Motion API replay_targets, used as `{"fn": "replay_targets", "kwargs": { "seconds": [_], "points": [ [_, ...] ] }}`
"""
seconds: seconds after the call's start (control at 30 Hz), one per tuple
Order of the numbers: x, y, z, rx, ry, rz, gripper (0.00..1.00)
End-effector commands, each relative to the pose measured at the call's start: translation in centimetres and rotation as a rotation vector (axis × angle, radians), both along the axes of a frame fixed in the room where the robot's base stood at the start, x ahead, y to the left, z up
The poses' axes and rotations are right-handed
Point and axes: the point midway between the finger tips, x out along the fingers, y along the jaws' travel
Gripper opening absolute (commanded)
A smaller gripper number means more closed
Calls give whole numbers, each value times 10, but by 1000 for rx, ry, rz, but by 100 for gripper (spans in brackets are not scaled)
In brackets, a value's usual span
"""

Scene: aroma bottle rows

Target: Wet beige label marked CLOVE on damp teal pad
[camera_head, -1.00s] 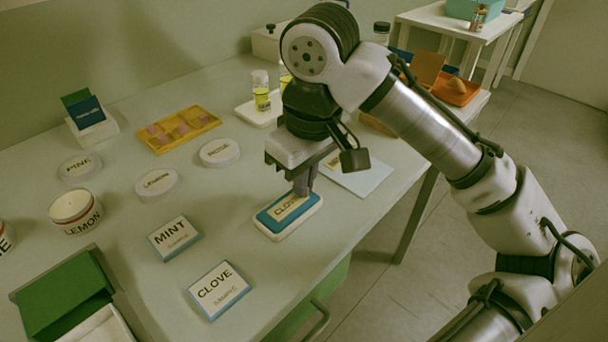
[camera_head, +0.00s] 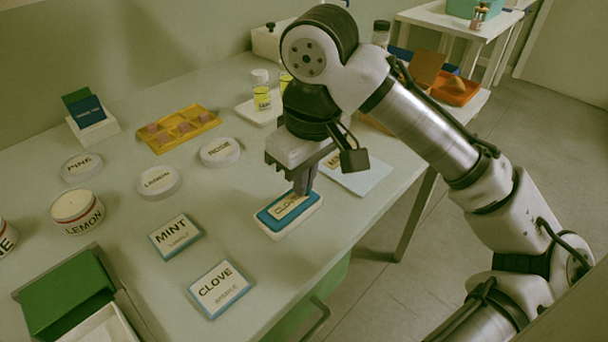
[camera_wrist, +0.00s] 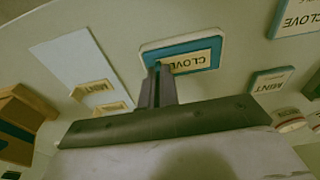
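The beige label marked CLOVE (camera_head: 286,206) lies flat on the teal pad (camera_head: 268,219), which sits in a white tray near the table's front edge. My gripper (camera_head: 301,190) points down at the label's right end. In the wrist view, the label (camera_wrist: 192,62) lies on the teal pad (camera_wrist: 215,46), and my gripper's fingers (camera_wrist: 158,70) are close together over the E end of the word. They look shut on that end of the label. The fingertips and the label's end are partly hidden.
A white sheet (camera_head: 366,178) with beige labels lies right of the pad. MINT (camera_head: 175,236) and CLOVE (camera_head: 219,288) cards lie to its left. Round lids, a LEMON jar (camera_head: 78,212), a yellow tray (camera_head: 180,128) and a green box (camera_head: 66,297) stand farther left.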

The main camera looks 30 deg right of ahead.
Motion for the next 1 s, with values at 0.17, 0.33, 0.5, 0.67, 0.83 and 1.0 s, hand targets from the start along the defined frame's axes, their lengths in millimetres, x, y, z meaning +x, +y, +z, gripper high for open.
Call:
{"fn": "replay_targets", "kwargs": {
  "seconds": [0.17,0.33,0.5,0.67,0.83,1.0],
  "points": [
    [0,0,-1,1,3,1,0],
    [0,0,3,1,3,1,0],
    [0,0,16,0,2,1,0],
    [0,0,28,1,1,0,0],
    [0,0,40,1,1,0,0],
    [0,0,53,1,0,0,0]
  ]
}}
